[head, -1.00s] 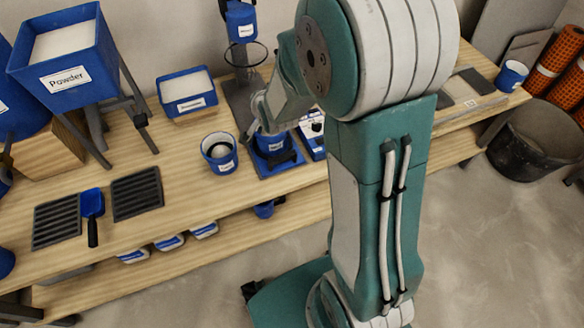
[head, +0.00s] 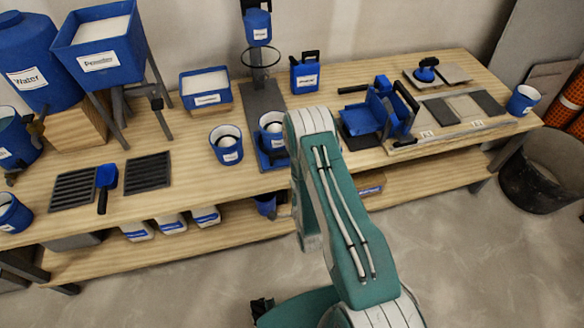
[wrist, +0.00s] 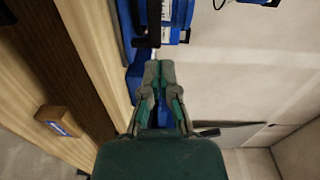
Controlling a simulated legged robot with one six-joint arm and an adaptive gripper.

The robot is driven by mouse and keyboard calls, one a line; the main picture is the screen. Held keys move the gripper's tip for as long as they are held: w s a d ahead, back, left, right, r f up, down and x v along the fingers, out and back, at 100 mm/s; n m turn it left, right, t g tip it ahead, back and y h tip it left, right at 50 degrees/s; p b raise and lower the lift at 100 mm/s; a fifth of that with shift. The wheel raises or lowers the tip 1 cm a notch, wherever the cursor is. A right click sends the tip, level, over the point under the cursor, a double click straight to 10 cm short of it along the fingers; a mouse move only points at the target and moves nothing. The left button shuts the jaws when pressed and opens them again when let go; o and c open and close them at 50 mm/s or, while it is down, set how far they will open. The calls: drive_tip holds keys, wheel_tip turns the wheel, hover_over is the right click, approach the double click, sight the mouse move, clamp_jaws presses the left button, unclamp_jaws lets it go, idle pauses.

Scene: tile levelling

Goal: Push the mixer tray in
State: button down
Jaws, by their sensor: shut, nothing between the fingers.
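The mixer (head: 262,97) stands at the back middle of the bench, with a blue top unit and a wire ring on a grey stand. Its blue tray (head: 265,158) is at the front of the stand, with a blue bucket (head: 270,128) on it. My arm partly covers the tray's right side in the head view. My gripper is hidden there. In the wrist view my gripper (wrist: 158,70) is shut and empty, with blue parts close beyond its fingertips. I cannot tell whether it touches them.
Another blue bucket (head: 227,146) stands left of the mixer. A blue jug (head: 305,74) is behind to the right, and a blue tilted holder (head: 378,110) stands further right. Powder and water containers fill the left back. Bench front between the black grates (head: 147,171) and mixer is clear.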

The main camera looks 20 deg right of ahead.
sight(283, 157)
drive_tip(key=shift+m+t, duration=0.3)
drive_tip(key=w, duration=0.3)
drive_tip(key=w+f, duration=0.1)
drive_tip(key=w, duration=0.7)
drive_tip(key=shift+w+f, duration=0.15)
drive_tip(key=shift+f, duration=0.05)
drive_tip(key=shift+w+d, duration=0.1)
